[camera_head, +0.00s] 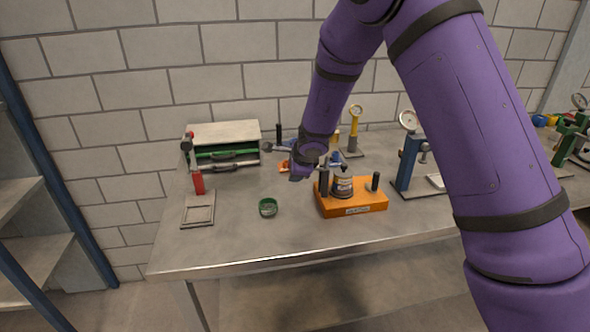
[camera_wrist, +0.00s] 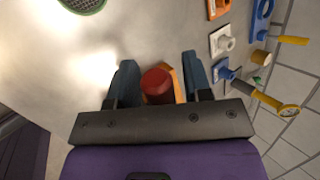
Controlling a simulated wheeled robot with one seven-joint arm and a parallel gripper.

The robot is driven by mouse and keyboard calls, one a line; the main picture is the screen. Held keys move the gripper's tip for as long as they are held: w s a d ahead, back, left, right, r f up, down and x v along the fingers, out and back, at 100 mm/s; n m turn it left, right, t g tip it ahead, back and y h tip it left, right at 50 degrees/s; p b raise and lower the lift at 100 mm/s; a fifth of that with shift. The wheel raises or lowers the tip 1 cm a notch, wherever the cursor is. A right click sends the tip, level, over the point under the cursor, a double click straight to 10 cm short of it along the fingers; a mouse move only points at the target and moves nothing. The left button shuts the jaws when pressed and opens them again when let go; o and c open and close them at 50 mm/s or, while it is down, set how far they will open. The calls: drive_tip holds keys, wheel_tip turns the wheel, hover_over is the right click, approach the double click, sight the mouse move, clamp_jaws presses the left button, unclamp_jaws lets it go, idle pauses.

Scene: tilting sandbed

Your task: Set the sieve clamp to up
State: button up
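An orange block (camera_head: 352,205) with a label on its front stands on the bench. It carries a round jar-like stack (camera_head: 342,187) between black posts, and I cannot tell for certain that this is the sieve clamp's unit. My gripper (camera_head: 302,172) hangs just behind and left of it, its fingers hard to see in the head view. In the wrist view my gripper (camera_wrist: 159,80) has its two blue fingers apart, one on each side of a red knob (camera_wrist: 157,83). An orange part shows behind the knob. The knob's lower part and the clamp's position are hidden.
A green round dish (camera_head: 268,207) lies left of the block. A red-handled stand (camera_head: 198,183) and a flat frame (camera_head: 199,210) are further left. A blue press (camera_head: 408,160) stands right, and a yellow gauge stand (camera_head: 354,130) behind. The front bench strip is clear.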

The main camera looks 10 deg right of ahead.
drive_tip(key=shift+r, duration=0.15)
drive_tip(key=v, duration=1)
drive_tip(key=shift+s+r, duration=0.15)
idle(0.6)
idle(0.4)
